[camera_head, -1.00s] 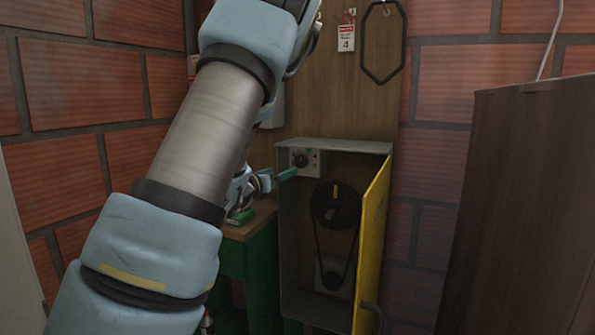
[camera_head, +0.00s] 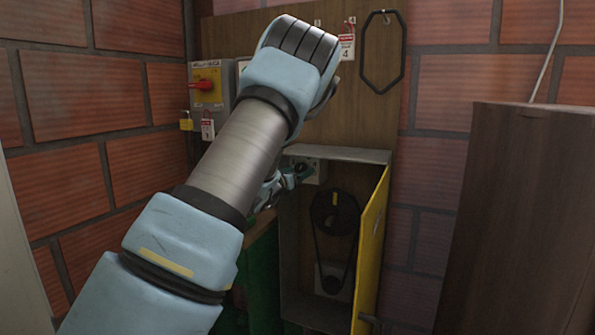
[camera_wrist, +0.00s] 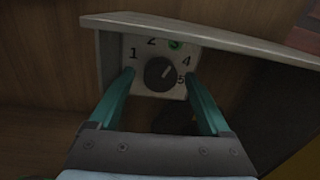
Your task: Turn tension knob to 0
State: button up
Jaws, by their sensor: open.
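The tension knob (camera_wrist: 159,73) is a dark round dial on a pale plate (camera_wrist: 141,84) inside the open cabinet (camera_head: 340,156). The plate carries numbers 1 to 5, with the 3 on a green spot; no 0 is visible. The knob's light mark points to the upper right in the wrist view. My gripper (camera_wrist: 158,80) is open, its teal fingers on the left and right of the knob. I cannot tell whether they touch it. In the head view my gripper (camera_head: 300,174) is at the plate (camera_head: 313,167), hiding most of the knob.
The cabinet's yellow door (camera_head: 372,245) stands open on the right. A belt and pulley (camera_head: 335,212) sit below the plate. The cabinet's top edge (camera_wrist: 215,35) overhangs close above the knob. A red-handled switch box (camera_head: 211,87) and padlock (camera_head: 186,121) are at left.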

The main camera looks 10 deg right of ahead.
grip_shut()
dwell(0.7)
